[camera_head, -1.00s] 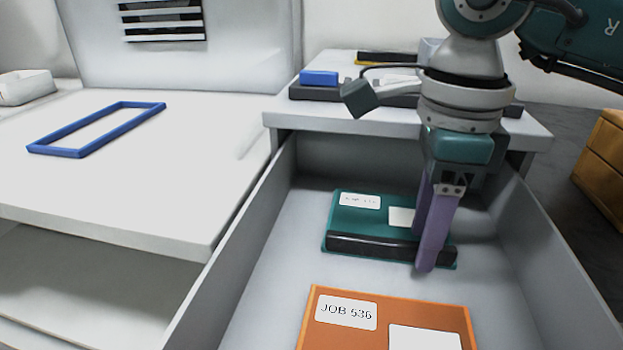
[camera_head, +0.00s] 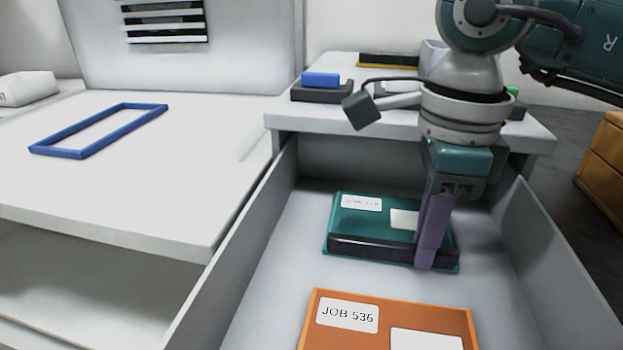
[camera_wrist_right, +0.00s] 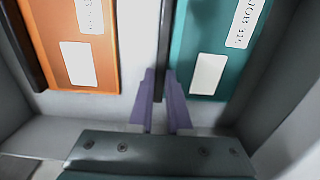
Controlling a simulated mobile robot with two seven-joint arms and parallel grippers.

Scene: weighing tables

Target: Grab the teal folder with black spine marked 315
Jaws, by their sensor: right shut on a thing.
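The teal folder (camera_head: 371,221) with a black spine (camera_head: 370,247) lies in the open drawer. It has two white labels, and their print is too small to read surely. My right gripper (camera_head: 428,262) points down at the right part of the spine and is shut on the folder. In the right wrist view, the gripper's purple fingers (camera_wrist_right: 165,112) stand on either side of the teal folder's (camera_wrist_right: 208,47) spine edge. My left gripper is not in view.
An orange folder (camera_head: 400,309) marked JOB 536 lies nearer in the same drawer (camera_head: 262,275). Drawer walls rise on both sides. A blue frame (camera_head: 58,153) lies on the white table at left. A blue block (camera_head: 320,79) sits on a dark item on the cabinet top.

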